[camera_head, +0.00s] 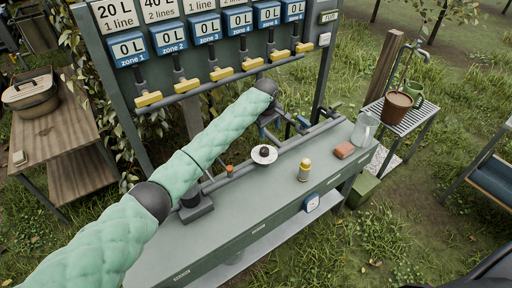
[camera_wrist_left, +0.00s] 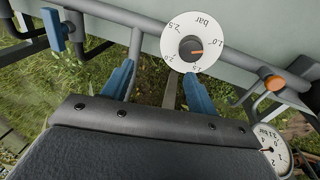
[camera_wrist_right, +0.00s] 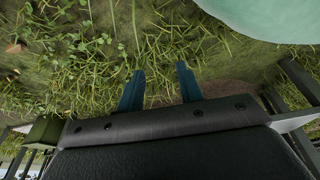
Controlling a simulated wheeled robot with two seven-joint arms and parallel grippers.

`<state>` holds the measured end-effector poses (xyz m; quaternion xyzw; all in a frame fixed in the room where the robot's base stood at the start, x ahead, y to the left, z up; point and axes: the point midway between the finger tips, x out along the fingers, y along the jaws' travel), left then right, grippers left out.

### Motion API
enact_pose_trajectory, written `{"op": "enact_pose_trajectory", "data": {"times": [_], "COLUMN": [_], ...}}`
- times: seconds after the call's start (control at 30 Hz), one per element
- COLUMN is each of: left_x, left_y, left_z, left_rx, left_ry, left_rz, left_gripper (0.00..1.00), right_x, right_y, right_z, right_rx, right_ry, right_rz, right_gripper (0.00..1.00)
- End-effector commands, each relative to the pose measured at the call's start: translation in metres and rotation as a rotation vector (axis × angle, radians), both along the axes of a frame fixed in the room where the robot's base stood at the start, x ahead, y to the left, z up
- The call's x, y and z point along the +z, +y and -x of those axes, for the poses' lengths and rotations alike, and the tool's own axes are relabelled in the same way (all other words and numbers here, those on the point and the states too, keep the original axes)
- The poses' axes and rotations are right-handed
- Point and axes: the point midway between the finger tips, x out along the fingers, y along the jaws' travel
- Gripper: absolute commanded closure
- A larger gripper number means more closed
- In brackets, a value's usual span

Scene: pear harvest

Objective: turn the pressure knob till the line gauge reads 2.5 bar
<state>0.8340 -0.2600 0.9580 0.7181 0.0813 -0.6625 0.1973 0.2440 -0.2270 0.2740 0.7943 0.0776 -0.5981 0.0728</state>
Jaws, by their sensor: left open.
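The pressure knob (camera_head: 264,150) is a dark cap on a white dial on the pipe behind the bench. In the left wrist view the knob (camera_wrist_left: 189,48) has an orange pointer directed right, just below the 1.0 mark; the 2.5 mark is at upper left. My right gripper (camera_wrist_right: 160,88) is open and empty over grass.
On the bench (camera_head: 250,210) stand a yellow-capped bottle (camera_head: 304,170), a brown block (camera_head: 344,150) and a glass jar (camera_head: 365,131). Yellow valve handles (camera_head: 222,73) hang below the zone signs. Pipes and a blue valve (camera_wrist_left: 55,30) lie near my left gripper.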

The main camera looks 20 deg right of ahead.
Motion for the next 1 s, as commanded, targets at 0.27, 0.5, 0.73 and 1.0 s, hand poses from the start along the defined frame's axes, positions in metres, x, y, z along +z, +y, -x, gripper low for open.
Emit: {"op": "enact_pose_trajectory", "data": {"times": [0.27,0.5,0.73,1.0], "left_x": [-0.002,-0.010,-0.041,-0.073], "left_y": [0.028,0.027,0.028,0.027], "left_z": [0.022,0.022,0.022,0.022], "left_rx": [0.232,0.275,0.275,0.272], "left_ry": [0.132,0.134,0.133,0.133], "left_rz": [-0.135,-0.130,-0.131,-0.129], "left_gripper": [0.41,0.41,0.41,0.41], "right_x": [-0.004,-0.004,-0.009,-0.014], "right_y": [-0.003,-0.005,-0.011,-0.016], "right_z": [0.016,0.024,0.054,0.081], "right_rx": [-0.002,-0.002,-0.001,-0.001], "right_ry": [0.089,0.095,0.115,0.134], "right_rz": [0.019,0.019,0.023,0.026], "right_gripper": [0.64,0.64,0.64,0.64]}}
